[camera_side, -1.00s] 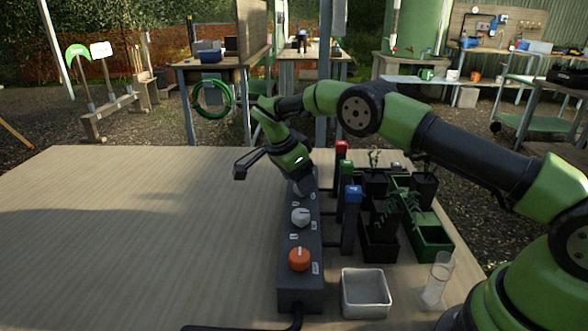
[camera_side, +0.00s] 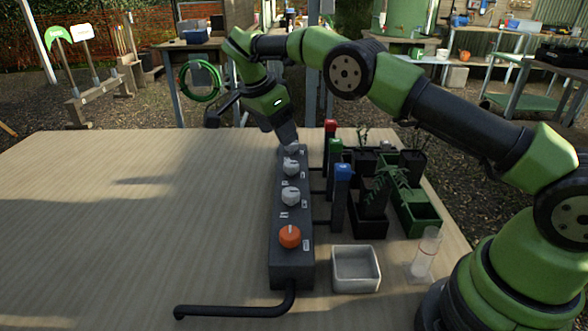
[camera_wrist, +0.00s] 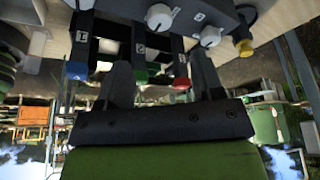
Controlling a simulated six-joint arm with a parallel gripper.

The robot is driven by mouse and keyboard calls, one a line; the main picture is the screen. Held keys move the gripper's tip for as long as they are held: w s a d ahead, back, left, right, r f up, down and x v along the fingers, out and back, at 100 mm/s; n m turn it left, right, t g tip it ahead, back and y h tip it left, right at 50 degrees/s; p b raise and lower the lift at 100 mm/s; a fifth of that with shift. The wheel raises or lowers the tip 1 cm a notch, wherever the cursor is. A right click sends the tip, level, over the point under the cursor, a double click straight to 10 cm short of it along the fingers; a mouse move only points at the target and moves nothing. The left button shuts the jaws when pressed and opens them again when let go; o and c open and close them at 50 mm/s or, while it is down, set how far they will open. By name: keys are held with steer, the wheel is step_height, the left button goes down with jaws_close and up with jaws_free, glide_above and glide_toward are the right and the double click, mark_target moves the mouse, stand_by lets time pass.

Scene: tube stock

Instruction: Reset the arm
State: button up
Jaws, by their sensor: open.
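My gripper (camera_side: 289,141) hangs tilted over the far end of a dark grey control box (camera_side: 291,268) on the wooden table. In the wrist view its two fingers (camera_wrist: 163,78) are spread apart with nothing held between them. The box carries an orange knob (camera_side: 289,237) at its near end and white-grey knobs (camera_side: 290,196) further back. The side view does not clearly show whether the fingertips touch the box.
Red (camera_side: 330,126), green (camera_side: 335,146) and blue (camera_side: 342,172) topped posts stand right of the box. Plant pots, a green tray (camera_side: 424,220), a white square dish (camera_side: 355,268) and a clear cylinder (camera_side: 425,252) are further right. The table's left is clear.

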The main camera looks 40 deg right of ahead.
steer(key=s+a+r+n+t+y, duration=0.1)
steer(key=s+r+n+t+y, duration=0.1)
steer(key=s+r+n, duration=0.45)
steer(key=s+r+n+t+y, duration=0.15)
steer(key=s+r, duration=0.25)
steer(key=r, duration=0.5)
steer(key=s+a+n+t+y, duration=0.1)
steer(key=s+n+t, duration=0.1)
steer(key=s, duration=0.7)
steer(key=s+a+f+n+t+y, duration=0.1)
steer(key=s+n, duration=0.4)
steer(key=s, duration=0.5)
steer(key=shift+a+f+n+t+y, duration=0.2)
steer(key=shift+a+n+t+y, duration=0.2)
steer(key=shift+t, duration=0.25)
steer(key=shift+s, duration=0.1)
